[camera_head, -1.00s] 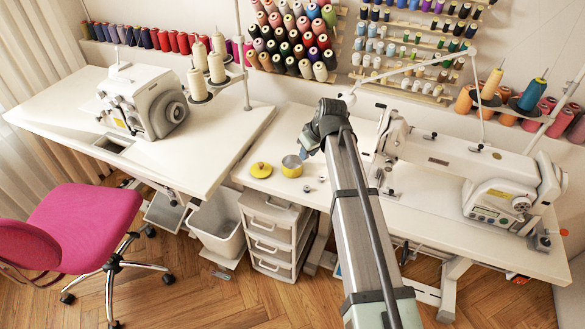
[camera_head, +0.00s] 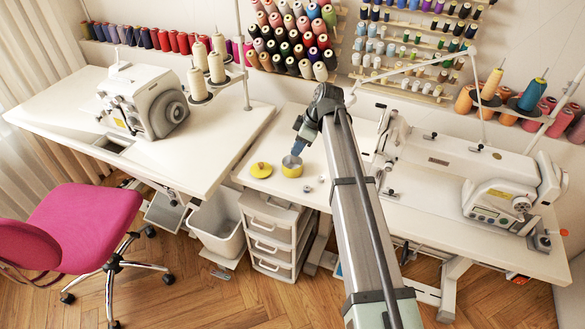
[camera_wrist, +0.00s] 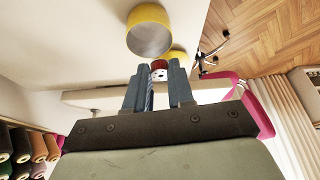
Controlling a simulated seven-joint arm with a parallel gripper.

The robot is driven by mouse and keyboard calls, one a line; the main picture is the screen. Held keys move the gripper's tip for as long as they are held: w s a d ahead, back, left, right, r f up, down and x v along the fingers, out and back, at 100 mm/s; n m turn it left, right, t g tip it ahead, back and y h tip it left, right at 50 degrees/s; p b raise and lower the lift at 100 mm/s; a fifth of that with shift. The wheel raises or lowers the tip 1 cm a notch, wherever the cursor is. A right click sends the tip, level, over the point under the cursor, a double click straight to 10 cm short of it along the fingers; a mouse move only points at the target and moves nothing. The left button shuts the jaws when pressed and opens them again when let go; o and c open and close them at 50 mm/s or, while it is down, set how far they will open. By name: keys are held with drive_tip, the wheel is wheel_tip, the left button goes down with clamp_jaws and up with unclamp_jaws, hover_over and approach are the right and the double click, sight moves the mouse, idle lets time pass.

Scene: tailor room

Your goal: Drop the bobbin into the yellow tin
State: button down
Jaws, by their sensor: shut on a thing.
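The yellow tin (camera_head: 292,170) stands open on the right-hand table, its grey inside showing. In the wrist view the tin (camera_wrist: 149,32) is just beyond my fingertips, towards the top. My gripper (camera_head: 298,149) is low beside and slightly above the tin's back right rim in the head view. In the wrist view my gripper (camera_wrist: 160,76) is shut on a small bobbin (camera_wrist: 159,70), which shows a red part and a pale face with dark holes between the fingertips. The bobbin is hidden in the head view.
A white sewing machine (camera_head: 455,165) stands further right. The table's front edge is close to the tin.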

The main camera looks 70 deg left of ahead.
hover_over(298, 175)
drive_tip(key=shift+w+a+f, duration=0.1)
drive_tip(key=shift+a+f, duration=0.1)
drive_tip(key=shift+f, duration=1.15)
drive_tip(key=shift+w+a+f, duration=0.1)
drive_tip(key=shift+a+f, duration=0.1)
drive_tip(key=shift+f, duration=1.15)
drive_tip(key=c, duration=0.9)
unclamp_jaws()
drive_tip(key=shift+r, duration=0.1)
drive_tip(key=v, duration=1.3)
drive_tip(key=shift+w+r, duration=0.25)
drive_tip(key=shift+d, duration=0.1)
